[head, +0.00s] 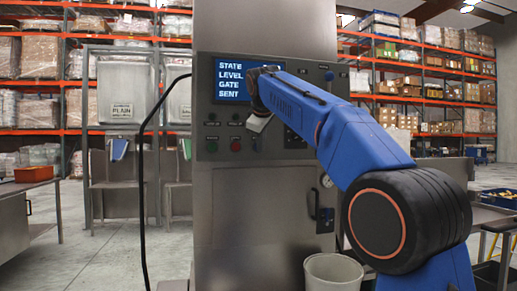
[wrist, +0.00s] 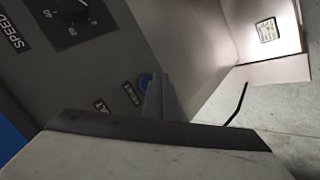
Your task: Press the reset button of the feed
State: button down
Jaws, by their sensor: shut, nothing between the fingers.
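The feed's control panel (head: 222,131) is on the front of a tall grey steel cabinet. In the wrist view a blue round button (wrist: 144,80) sits on the panel, with a small label (wrist: 131,94) beside it that I cannot read surely. My gripper (wrist: 158,82) is shut and empty, its grey fingertips right beside the blue button and partly overlapping its edge. I cannot tell whether they touch it. In the head view my gripper (head: 256,126) is in front of the panel, and the blue button is hidden there.
The screen (head: 230,78) reads STATE, LEVEL, GATE, SENT. Green (head: 212,117) and red (head: 236,117) buttons are left of my gripper. A SPEED dial (wrist: 72,20) is nearby. A black cable (head: 142,160) hangs at left; a pale bin (head: 333,272) stands below.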

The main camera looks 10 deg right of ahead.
jog(key=shift+w, duration=0.1)
jog(key=shift+w, duration=0.35)
jog(key=shift+w, duration=0.4)
dwell(0.9)
jog(key=shift+s, duration=0.85)
jog(key=s, duration=0.5)
dwell(0.6)
jog(key=shift+d, duration=0.1)
dwell(0.5)
